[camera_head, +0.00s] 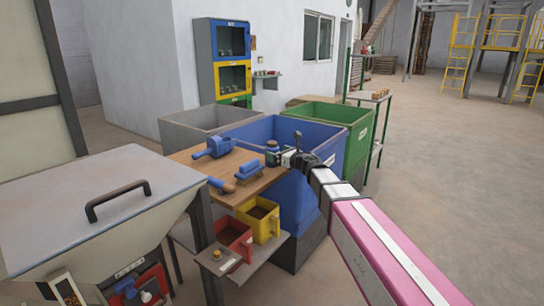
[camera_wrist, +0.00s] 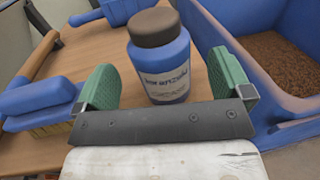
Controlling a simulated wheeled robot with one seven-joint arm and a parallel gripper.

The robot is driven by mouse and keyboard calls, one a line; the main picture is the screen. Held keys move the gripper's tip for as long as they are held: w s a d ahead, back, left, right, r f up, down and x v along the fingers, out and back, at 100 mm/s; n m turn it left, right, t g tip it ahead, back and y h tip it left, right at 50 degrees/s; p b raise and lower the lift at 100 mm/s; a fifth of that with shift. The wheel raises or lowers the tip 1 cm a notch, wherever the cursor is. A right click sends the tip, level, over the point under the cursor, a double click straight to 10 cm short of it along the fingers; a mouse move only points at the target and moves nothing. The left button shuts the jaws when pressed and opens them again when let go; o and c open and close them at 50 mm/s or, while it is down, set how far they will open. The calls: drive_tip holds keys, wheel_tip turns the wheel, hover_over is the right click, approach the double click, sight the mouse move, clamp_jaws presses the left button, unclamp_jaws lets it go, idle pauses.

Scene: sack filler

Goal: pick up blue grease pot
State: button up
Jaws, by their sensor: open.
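The blue grease pot (camera_wrist: 162,67) has a brown lid and a pale label. It stands upright on the wooden table in the wrist view. In the head view the pot (camera_head: 272,148) is small, at the table's right end beside the blue bin. My gripper (camera_wrist: 166,88) is open, with one green finger to the left of the pot and one to the right. The pot stands between and slightly beyond the fingers, with gaps on both sides. In the head view my gripper (camera_head: 278,158) is at the pot, and its fingers are hard to make out.
The wooden table (camera_head: 181,157) also holds a blue scoop (camera_head: 222,147) and a blue brush (camera_head: 249,170). The blue bin (camera_head: 329,144) with brown grain (camera_wrist: 265,50) stands close on the right. Red (camera_head: 233,235) and yellow (camera_head: 260,210) containers sit on a shelf below.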

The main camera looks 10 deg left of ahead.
sight(277, 152)
drive_tip(key=x, duration=0.4)
drive_tip(key=shift+d, duration=0.1)
drive_tip(key=shift+c, duration=0.4)
drive_tip(key=shift+s, duration=0.1)
drive_tip(key=c, duration=1.1)
